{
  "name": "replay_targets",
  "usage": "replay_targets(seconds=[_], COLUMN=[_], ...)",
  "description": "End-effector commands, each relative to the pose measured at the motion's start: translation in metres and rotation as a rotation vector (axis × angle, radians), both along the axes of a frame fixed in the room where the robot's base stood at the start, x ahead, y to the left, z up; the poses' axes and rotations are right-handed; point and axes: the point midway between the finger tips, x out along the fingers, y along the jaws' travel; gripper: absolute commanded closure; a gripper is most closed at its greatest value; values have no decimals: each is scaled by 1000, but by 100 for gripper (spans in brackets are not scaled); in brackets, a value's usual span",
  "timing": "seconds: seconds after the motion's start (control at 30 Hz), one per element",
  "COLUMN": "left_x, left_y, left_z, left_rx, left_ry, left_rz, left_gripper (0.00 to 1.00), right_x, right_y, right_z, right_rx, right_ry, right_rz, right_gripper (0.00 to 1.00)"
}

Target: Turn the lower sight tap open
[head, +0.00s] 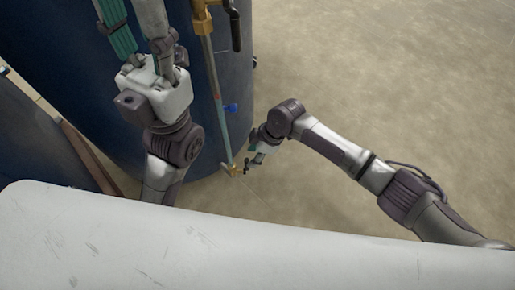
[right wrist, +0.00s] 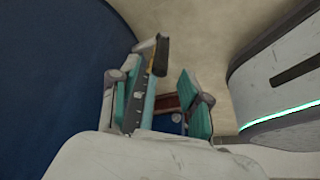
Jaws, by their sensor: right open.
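The lower sight tap (head: 233,170) is a small brass fitting at the foot of the sight tube (head: 215,85), beside the dark blue tank. My right gripper (head: 255,159) is close to the tap on its right side. In the right wrist view the teal fingers of the right gripper (right wrist: 165,105) stand apart, with a gap between them. A dark lever with a brass part (right wrist: 153,65) shows just beyond the left-hand finger; I cannot tell if they touch. My left gripper (head: 135,35) is at the upper left in front of the tank, with its fingertips cut off by the frame.
The blue tank (head: 80,80) stands close behind the tube. Bare floor (head: 380,80) lies to the right.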

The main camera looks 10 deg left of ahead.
Motion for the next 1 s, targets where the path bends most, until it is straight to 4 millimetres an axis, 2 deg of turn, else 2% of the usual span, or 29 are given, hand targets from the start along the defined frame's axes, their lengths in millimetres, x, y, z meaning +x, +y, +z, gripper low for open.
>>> replay_targets(seconds=[0.1, 0.3, 1.0], left_x=[0, 0, 0], left_y=[0, 0, 0], left_z=[0, 0, 0], left_rx=[0, 0, 0], left_ry=[0, 0, -1], left_rz=[0, 0, 0], left_gripper=[60, 60, 60], right_x=[2, 3, 2], right_y=[-7, -12, -12], right_z=[18, 30, 30], right_rx=[1, 0, 0], right_ry=[-2, 1, 1], right_rz=[0, -2, -1], right_gripper=[53, 53, 53])
